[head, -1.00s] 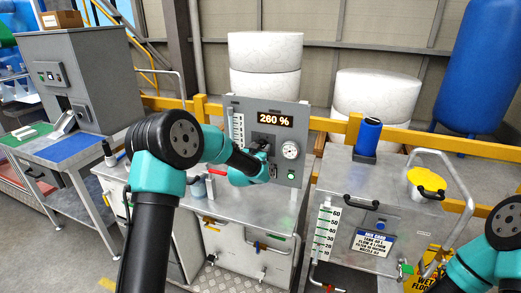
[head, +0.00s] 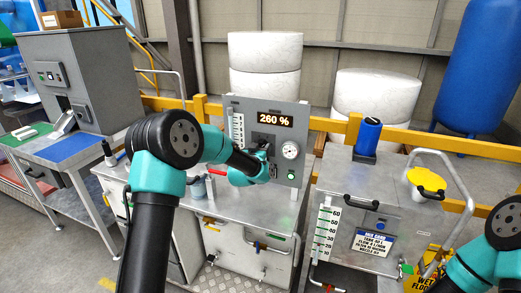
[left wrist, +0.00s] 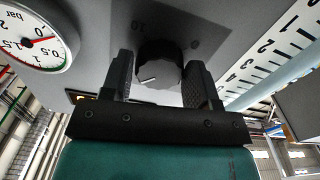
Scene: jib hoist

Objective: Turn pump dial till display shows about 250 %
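The pump display (head: 271,119) on the grey control panel (head: 297,112) reads 260 % in the head view. In the left wrist view the dark pump dial (left wrist: 158,72) shows with a white pointer line, between the two fingers of my left gripper (left wrist: 160,78).
A round pressure gauge (head: 290,150) sits on the panel right of my left gripper, with a green button (head: 291,174) below it. A blue canister (head: 368,136) and a yellow cap (head: 427,180) are on the metal tank (head: 340,190) to the right.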

